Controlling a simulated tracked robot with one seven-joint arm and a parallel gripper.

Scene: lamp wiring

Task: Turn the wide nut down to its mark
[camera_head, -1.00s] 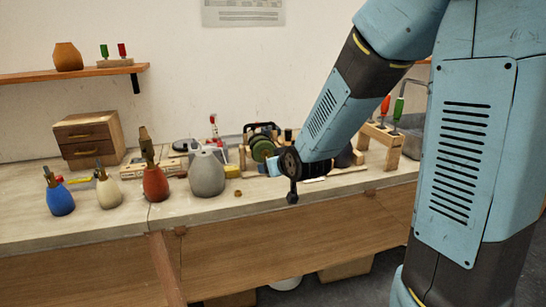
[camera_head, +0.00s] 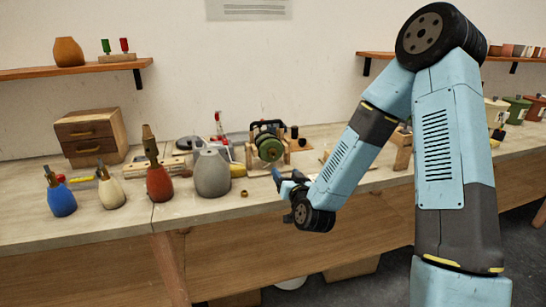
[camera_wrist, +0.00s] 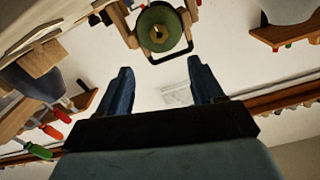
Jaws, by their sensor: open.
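Several lamp bodies stand in a row on the bench: blue (camera_head: 62,200), cream (camera_head: 110,192), red (camera_head: 159,184) and grey (camera_head: 212,174). Blue, cream and red have brass-coloured fittings on top; red's fitting (camera_head: 150,146) is the tallest. A small brass ring-like piece (camera_head: 244,194) lies on the bench right of the grey body. I cannot tell which piece is the wide nut, and no mark is readable. My gripper (camera_head: 277,177) is open and empty, right of the lamp bodies near the bench front. Its two spread fingers show in the wrist view (camera_wrist: 158,82).
A green round piece in a wooden stand (camera_head: 269,148) is behind my gripper; it also shows in the wrist view (camera_wrist: 160,28). A wooden drawer box (camera_head: 89,137) stands at back left. Shelves hang on the wall.

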